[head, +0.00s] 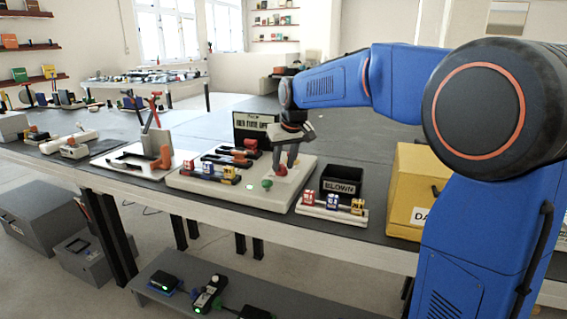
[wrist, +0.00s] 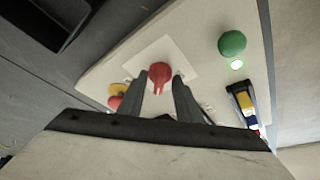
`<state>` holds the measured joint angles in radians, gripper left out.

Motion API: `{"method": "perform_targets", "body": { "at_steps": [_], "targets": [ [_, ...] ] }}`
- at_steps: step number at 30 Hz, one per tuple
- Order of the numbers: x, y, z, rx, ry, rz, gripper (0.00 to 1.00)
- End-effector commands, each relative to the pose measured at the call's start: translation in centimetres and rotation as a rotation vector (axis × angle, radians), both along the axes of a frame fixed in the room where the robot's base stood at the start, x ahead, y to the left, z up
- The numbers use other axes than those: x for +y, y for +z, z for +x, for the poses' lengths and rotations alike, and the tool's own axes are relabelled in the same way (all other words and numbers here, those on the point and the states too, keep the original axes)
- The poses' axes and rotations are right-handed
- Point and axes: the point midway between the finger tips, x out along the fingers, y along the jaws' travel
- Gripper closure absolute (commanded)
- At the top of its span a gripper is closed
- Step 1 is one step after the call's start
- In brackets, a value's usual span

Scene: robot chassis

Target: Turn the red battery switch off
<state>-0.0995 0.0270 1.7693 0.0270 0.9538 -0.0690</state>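The red battery switch (wrist: 159,73) is a round knob with a narrow grip on a white square plate on the pale chassis board. In the wrist view its grip points down the picture, toward my gripper. My gripper (wrist: 161,84) is open, one finger on each side of the knob, with a small gap visible on the right. In the head view my gripper (head: 288,163) points down over the board (head: 240,197), and the switch (head: 281,170) shows partly at its fingertips. I cannot tell whether the left finger touches it.
A green knob (wrist: 232,43) and lit green lamp (wrist: 237,65) are beside the switch. Fuses (head: 218,171) lie left on the board. A red-and-yellow part (wrist: 117,96) is near the left finger. A black BLOWN bin (head: 341,180), fuse rack (head: 331,212) and yellow box (head: 413,190) stand right.

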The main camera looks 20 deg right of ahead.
Motion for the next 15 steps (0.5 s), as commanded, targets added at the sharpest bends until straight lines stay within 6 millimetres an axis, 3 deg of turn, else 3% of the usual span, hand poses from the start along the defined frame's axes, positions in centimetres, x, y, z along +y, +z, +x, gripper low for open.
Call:
{"method": "perform_targets", "body": {
  "at_steps": [6,10,15],
  "targets": [
    [0.0,0.0,0.0,0.0,0.0,0.0,0.71],
    [0.0,0.02,0.0,0.0,0.0,0.0,1.0],
    [-0.01,0.03,0.0,-0.001,0.001,0.0,1.0]
  ]
}}
